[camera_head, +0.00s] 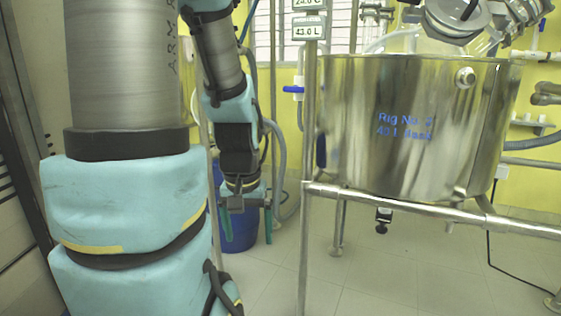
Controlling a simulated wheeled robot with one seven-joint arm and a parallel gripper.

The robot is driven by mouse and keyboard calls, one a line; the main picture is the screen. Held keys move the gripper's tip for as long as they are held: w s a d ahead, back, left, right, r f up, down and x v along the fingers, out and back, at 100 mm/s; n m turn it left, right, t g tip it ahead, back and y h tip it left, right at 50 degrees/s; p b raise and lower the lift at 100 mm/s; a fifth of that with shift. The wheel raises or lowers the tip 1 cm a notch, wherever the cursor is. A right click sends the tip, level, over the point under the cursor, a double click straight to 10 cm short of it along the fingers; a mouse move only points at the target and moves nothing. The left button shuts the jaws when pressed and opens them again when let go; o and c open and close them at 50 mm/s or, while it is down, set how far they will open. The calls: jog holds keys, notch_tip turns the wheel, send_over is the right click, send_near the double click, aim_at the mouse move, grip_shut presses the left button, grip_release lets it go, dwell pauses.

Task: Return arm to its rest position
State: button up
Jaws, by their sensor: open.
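My arm hangs down in the left half of the head view, with its thick grey and light-blue links in front. My gripper (248,226) is at the end of the arm and points down. Its two green fingers are apart and nothing shows between them except a blue bin behind. The gripper is left of the steel reactor vessel (410,160) and apart from it.
The vessel stands on a metal pipe frame (420,209) with an upright post (307,130) just right of my gripper. The blue bin (238,243) is behind the gripper. A grey hose (285,180) hangs nearby. Tiled floor (390,285) is clear in front.

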notch_tip(320, 180, up, 15)
jog(key=p, duration=1.2)
jog(key=shift+f, duration=0.2)
jog(key=shift+c, duration=0.4)
